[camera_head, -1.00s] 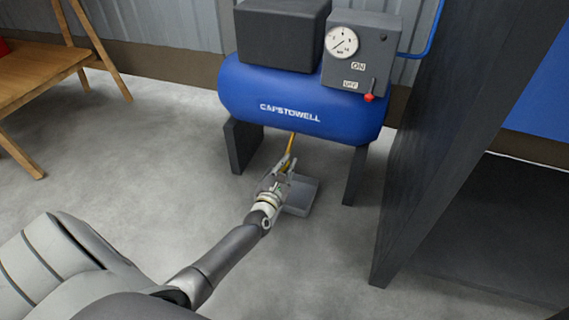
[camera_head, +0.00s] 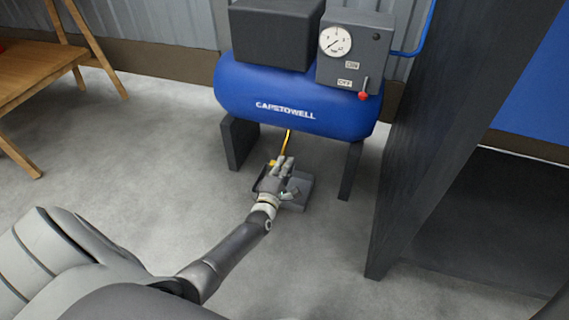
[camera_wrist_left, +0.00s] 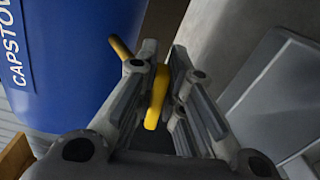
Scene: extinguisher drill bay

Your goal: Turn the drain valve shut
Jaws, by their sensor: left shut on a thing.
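The drain valve shows as a yellow handle (camera_head: 288,141) under the blue compressor tank (camera_head: 300,108). My left gripper (camera_head: 283,163) is below the tank, at the lower end of the handle. In the left wrist view, the handle (camera_wrist_left: 156,96) lies between the two fingers of my left gripper (camera_wrist_left: 158,66), which is shut on it. Part of the handle is hidden by the gripper in the head view. The valve body cannot be made out. My right gripper is not in view.
A grey tray (camera_head: 297,192) lies on the floor under the gripper. Dark tank legs (camera_head: 239,144) stand on either side. A dark upright panel (camera_head: 425,150) is close on the right. A wooden bench (camera_head: 35,75) stands at far left. The floor between is clear.

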